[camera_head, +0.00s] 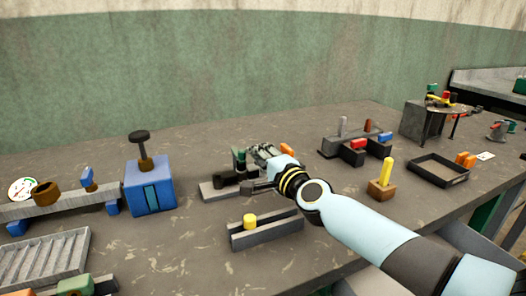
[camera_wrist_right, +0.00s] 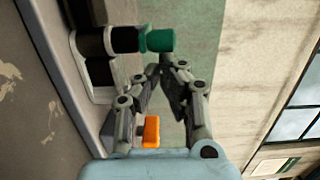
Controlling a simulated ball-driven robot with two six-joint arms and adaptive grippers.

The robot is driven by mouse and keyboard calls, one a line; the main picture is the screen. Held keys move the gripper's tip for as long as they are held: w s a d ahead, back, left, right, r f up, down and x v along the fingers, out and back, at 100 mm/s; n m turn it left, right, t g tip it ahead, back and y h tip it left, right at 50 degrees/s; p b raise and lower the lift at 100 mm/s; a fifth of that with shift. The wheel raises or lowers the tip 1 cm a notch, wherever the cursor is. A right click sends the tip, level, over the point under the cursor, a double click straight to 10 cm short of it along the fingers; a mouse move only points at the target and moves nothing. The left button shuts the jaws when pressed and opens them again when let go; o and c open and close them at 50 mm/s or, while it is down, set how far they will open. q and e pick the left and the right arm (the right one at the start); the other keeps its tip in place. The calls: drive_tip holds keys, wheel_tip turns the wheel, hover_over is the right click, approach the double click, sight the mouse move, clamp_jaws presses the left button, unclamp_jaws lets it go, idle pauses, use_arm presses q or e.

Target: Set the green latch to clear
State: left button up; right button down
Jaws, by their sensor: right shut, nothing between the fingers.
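The green latch (camera_head: 238,154) shows as a dark green knob on a black stem, on a grey base (camera_head: 215,192) in mid table. In the wrist view its green end (camera_wrist_right: 157,40) points right from a black and white shaft (camera_wrist_right: 115,40). My right gripper (camera_head: 258,151) is just right of the latch in the head view, partly hiding its fixture. In the wrist view my right gripper (camera_wrist_right: 168,68) is shut and empty, its tips close to the green end; whether they touch it I cannot tell. My left gripper is not in view.
A blue box (camera_head: 150,190) with a black knob stands left of the latch. A grey rail with a yellow peg (camera_head: 250,221) lies in front. An orange block (camera_wrist_right: 151,130) shows beside my fingers in the wrist view. A yellow stick in a wooden block (camera_head: 383,180) and a dark tray (camera_head: 438,171) stand right.

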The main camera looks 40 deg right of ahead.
drive_tip(key=h+p, duration=0.1)
drive_tip(key=a+m+h+p, duration=0.1)
drive_tip(key=p, duration=0.1)
drive_tip(key=shift+r, duration=0.25)
drive_tip(key=shift+s+a+f+m, duration=0.1)
drive_tip(key=shift+s+a+m, duration=0.05)
drive_tip(key=shift+a+m, duration=0.2)
drive_tip(key=shift+a+f, duration=0.1)
drive_tip(key=shift+a, duration=0.1)
drive_tip(key=shift+f, duration=0.1)
drive_tip(key=shift+d, duration=0.1)
